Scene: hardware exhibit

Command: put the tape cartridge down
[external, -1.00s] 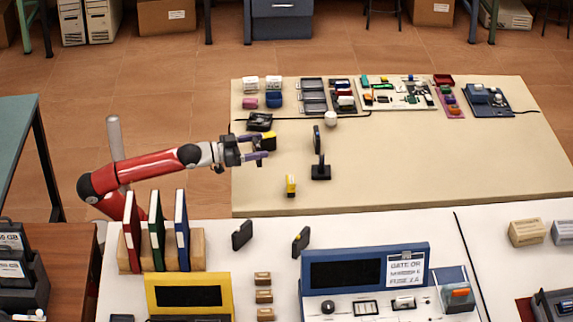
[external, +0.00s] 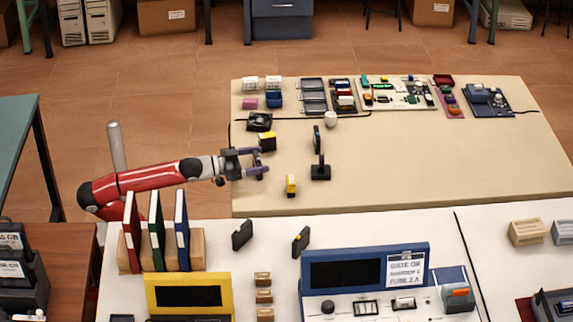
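A black and yellow block (external: 267,142), which looks like the tape cartridge, stands on the beige table near its left edge, just behind my gripper. My gripper (external: 262,161) reaches in over the table's left edge from the left. Its two purple fingers are spread apart, with nothing visible between them. The block is apart from the fingers. A similar yellow and black block (external: 291,185) stands nearer the table's front edge.
A black fan (external: 260,122) lies behind the block. A dark upright stand (external: 320,168) and a white cup (external: 331,119) are to the right. Upright binders (external: 157,230) stand near my arm. The table's right half (external: 450,165) is clear in front.

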